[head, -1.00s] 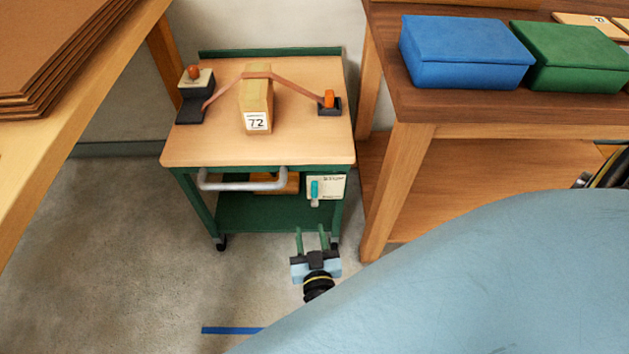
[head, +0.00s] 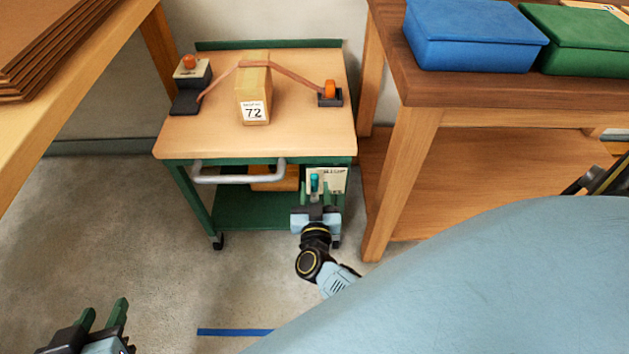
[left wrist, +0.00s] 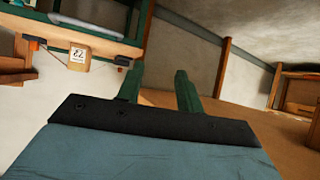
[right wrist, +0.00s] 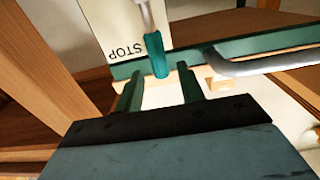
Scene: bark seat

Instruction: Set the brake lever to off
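The brake lever (head: 315,183) has a teal grip and sits on a pale plate (head: 337,181) at the right of the cart's front. In the right wrist view the lever's teal grip (right wrist: 160,55) hangs from a grey stem, and the plate (right wrist: 112,22) reads STOP, upside down. My right gripper (head: 319,195) is open at the lever; in its wrist view its fingertips (right wrist: 160,80) lie either side of the grip's end, with gaps visible. My left gripper (head: 104,315) is open and empty at the lower left, far from the lever.
The green cart with a wooden top (head: 200,140) carries a strapped block labelled 72 (head: 254,95). A grey handle (head: 238,176) runs left of the plate. A wooden bench (head: 402,170) stands close at right, a table (head: 100,75) at left. The floor before the cart is open.

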